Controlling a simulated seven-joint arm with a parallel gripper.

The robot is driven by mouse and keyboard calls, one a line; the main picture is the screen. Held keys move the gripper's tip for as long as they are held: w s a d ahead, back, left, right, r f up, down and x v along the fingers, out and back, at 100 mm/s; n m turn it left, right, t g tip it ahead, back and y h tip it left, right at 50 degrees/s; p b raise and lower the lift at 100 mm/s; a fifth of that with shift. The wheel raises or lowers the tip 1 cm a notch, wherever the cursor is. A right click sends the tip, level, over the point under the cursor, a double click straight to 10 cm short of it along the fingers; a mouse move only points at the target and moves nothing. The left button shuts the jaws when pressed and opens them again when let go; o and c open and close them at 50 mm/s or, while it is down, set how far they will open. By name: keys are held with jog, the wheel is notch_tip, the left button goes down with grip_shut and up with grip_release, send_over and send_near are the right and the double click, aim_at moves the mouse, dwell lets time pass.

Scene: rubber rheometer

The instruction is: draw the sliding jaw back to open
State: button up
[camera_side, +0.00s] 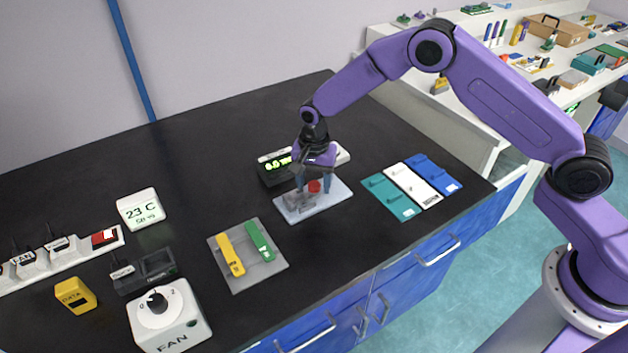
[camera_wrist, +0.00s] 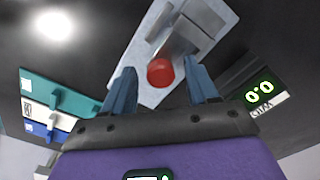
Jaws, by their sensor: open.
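The fixture's pale plate (camera_side: 333,197) lies on the black bench below my arm. It also shows in the wrist view (camera_wrist: 147,68). Grey metal blocks stand on it, including a larger block (camera_wrist: 196,24); I cannot tell for sure which is the sliding jaw. A round red knob (camera_wrist: 160,72) sits at the near end of the blocks and also shows in the side view (camera_side: 314,186). My gripper (camera_wrist: 163,78) is open, its two blue fingers apart on either side of the red knob, with visible gaps. In the side view my gripper (camera_side: 313,186) is low over the plate.
A black readout (camera_side: 276,166) with green digits stands close behind the plate. Teal, white and blue flat pieces (camera_side: 411,185) lie to the right. A grey tray (camera_side: 246,274) with yellow and green strips lies front left. A fan dial box (camera_side: 168,317) stands further left.

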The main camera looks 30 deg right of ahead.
aim_at(333, 188)
grip_shut()
jog(key=shift+d, duration=2.95)
grip_release()
jog(key=shift+d, duration=0.1)
notch_tip(333, 188, up, 17)
jog(key=shift+r, duration=0.2)
